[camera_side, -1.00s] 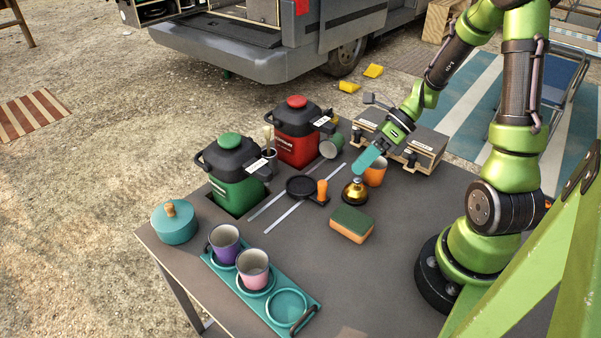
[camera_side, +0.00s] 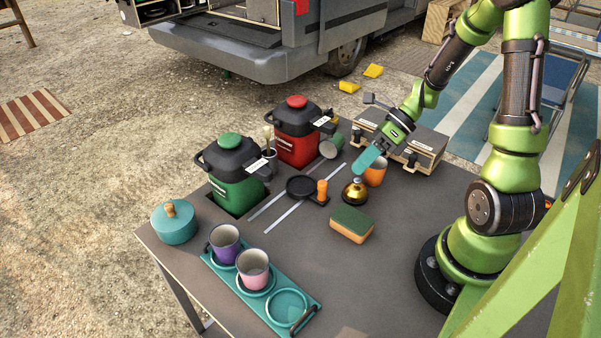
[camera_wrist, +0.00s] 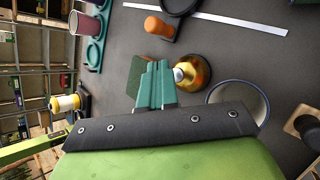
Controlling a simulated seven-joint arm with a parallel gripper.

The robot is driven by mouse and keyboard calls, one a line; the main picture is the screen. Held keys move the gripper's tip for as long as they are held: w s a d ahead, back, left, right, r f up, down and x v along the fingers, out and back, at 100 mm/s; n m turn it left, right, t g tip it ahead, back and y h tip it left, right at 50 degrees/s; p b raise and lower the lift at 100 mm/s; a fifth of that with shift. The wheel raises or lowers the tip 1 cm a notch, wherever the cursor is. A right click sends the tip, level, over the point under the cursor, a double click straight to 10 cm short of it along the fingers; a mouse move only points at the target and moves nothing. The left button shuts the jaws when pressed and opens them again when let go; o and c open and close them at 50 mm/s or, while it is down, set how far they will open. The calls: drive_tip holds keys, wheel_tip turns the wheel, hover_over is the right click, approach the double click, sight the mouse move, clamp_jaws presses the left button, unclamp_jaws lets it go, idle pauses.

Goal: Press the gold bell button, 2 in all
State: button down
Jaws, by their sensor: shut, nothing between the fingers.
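The gold bell (camera_side: 355,191) stands on the table with a light button on top. It also shows in the wrist view (camera_wrist: 193,72), just beyond and to the right of my fingertips. My gripper (camera_side: 361,172) has teal fingers, shut and empty, pointing down at the bell from above. In the side view the fingertips are at the top of the bell, and I cannot tell whether they touch the button. In the wrist view the shut fingers (camera_wrist: 157,72) lie beside the button.
An orange mug (camera_side: 375,174) stands right behind the bell. A green-topped sponge (camera_side: 351,224) lies in front. A black pan with an orange handle (camera_side: 301,186) is to the left. Red (camera_side: 296,143) and green (camera_side: 237,185) canisters stand further left. The table's front right is clear.

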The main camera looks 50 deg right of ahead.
sight(360, 179)
idle(0.4)
drive_tip(key=shift+f, duration=0.45)
drive_tip(key=shift+f, duration=0.5)
idle(0.6)
drive_tip(key=shift+r, duration=0.95)
drive_tip(key=shift+r, duration=2.5)
